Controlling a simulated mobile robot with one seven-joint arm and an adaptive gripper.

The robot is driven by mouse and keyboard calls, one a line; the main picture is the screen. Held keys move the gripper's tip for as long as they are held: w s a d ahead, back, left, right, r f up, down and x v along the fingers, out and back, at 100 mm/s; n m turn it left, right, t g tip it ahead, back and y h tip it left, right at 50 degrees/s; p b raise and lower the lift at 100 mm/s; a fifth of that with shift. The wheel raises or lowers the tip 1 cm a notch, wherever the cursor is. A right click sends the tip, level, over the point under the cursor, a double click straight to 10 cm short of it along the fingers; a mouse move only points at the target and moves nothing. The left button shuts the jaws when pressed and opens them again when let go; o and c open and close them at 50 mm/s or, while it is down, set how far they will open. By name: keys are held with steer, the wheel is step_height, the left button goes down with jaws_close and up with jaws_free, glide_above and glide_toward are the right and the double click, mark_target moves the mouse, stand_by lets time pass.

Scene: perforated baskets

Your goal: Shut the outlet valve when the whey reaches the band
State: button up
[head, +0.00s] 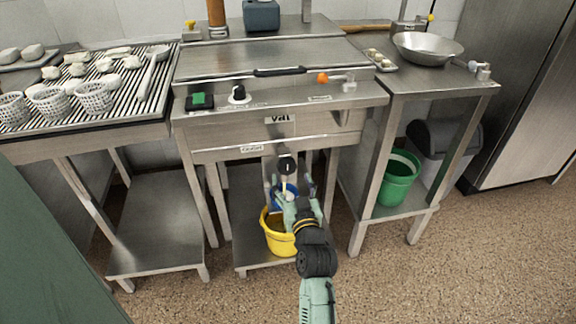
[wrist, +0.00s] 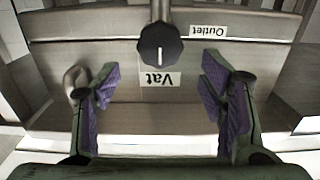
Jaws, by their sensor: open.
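The black outlet knob (head: 287,165) sits on the lower front of the steel vat (head: 348,143), right of the "Outlet" label (head: 252,149). In the wrist view the knob (wrist: 160,45) has a white pointer line that stands vertical in the picture. My gripper (head: 291,188) is open and empty, just below and in front of the knob. In the wrist view the knob lies beyond my spread fingers (wrist: 158,88), apart from them. I cannot make out the whey level or a band.
A green bucket (head: 398,178) and a dark bin (head: 432,145) stand at right. The vat's top front has another black knob (head: 238,93) and an orange-ended valve (head: 323,78). White perforated baskets (head: 93,97) stand on the left rack. Floor in front is clear.

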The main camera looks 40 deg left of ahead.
mark_target(288, 167)
steer(key=x, duration=0.6)
steer(key=shift+a+p, duration=0.1)
steer(key=shift+p, duration=0.25)
steer(key=c, duration=1.1)
